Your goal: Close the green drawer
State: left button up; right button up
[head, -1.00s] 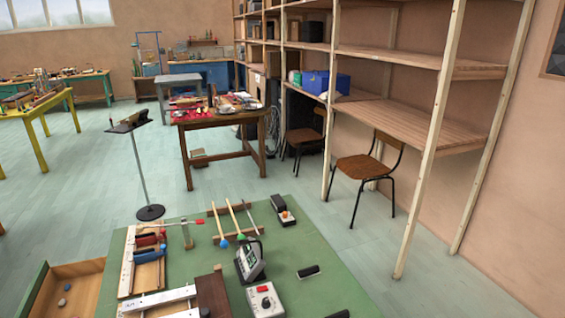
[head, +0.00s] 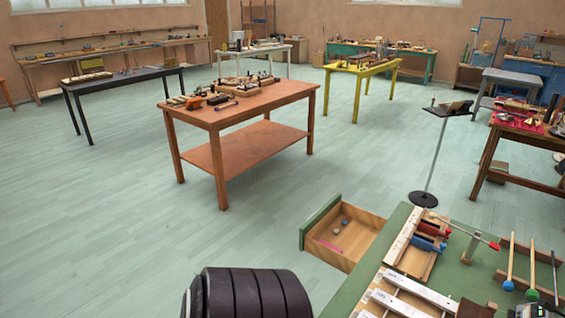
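The green drawer (head: 318,220) stands pulled out from the left side of the green-topped table (head: 372,262). Its front panel is green and its inside is bare wood. Inside it lie two small greyish stones (head: 341,227) and a pink stick-like item (head: 329,246). Neither of my grippers shows in the head view. A dark ribbed rounded part at the bottom, left of the drawer and apart from it in the picture, looks like part of my own arm.
Wooden bars, mallets (head: 509,268) and red and blue handled tools (head: 432,236) lie on the green table. A thin stand (head: 436,160) on a round black base is behind it. A reddish-brown table (head: 240,112) stands farther back. Floor left of the drawer is clear.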

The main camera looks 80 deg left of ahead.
aim_at(355, 238)
jog(key=k+j+u, duration=0.15)
jog(key=j, duration=0.2)
jog(key=k+j+u, duration=0.15)
jog(key=j, duration=0.25)
jog(key=k+j+u, duration=0.15)
jog(key=j, duration=0.25)
jog(key=k+j+u, duration=0.15)
jog(key=j, duration=0.25)
jog(key=j+u, duration=0.15)
jog(key=j, duration=0.3)
jog(key=k+j, duration=0.1)
jog(key=j, duration=0.35)
jog(key=k+j, duration=0.15)
jog(key=j, duration=0.35)
jog(key=k+j, duration=0.1)
jog(key=j, duration=0.35)
